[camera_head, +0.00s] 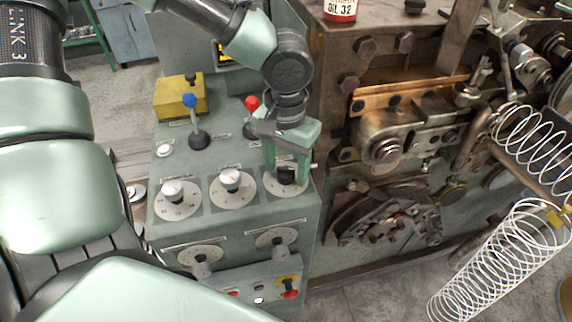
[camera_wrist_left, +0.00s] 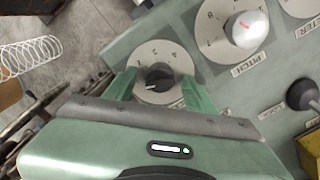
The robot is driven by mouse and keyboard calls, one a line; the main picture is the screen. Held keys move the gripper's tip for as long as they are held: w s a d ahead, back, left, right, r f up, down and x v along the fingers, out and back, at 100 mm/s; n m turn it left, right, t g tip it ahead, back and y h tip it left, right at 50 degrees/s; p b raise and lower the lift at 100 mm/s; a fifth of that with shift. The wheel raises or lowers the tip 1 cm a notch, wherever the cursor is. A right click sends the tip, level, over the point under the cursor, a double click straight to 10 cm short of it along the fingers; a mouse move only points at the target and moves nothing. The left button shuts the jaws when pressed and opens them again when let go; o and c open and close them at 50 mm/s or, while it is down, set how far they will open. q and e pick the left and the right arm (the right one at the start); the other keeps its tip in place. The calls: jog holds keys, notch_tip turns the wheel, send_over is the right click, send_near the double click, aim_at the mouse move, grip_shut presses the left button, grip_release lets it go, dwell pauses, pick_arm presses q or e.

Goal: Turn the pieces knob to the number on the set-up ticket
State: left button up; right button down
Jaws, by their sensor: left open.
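A black knob (camera_head: 286,174) sits on a white numbered dial at the right end of the console's upper row. It also shows in the left wrist view (camera_wrist_left: 159,76), where its label is mostly hidden by my gripper, so I cannot read it as pieces. A small pale mark shows at the knob's lower left in that view. My left gripper (camera_head: 288,170) is open, pointing down, with one finger on each side of the knob; its fingertips (camera_wrist_left: 159,84) look apart from it. No set-up ticket can be made out. My right gripper is not in view.
Left of it are a silver pitch knob (camera_head: 230,178) and another silver knob (camera_head: 172,190). Behind stand a blue-topped lever (camera_head: 190,101), a red-topped lever (camera_head: 252,103) and a yellow box (camera_head: 180,97). The coiling machine (camera_head: 400,130) and wire springs (camera_head: 505,255) are at right.

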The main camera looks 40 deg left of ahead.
pick_arm(q)
jog(key=shift+c, duration=0.4)
jog(key=c, duration=1)
grip_shut()
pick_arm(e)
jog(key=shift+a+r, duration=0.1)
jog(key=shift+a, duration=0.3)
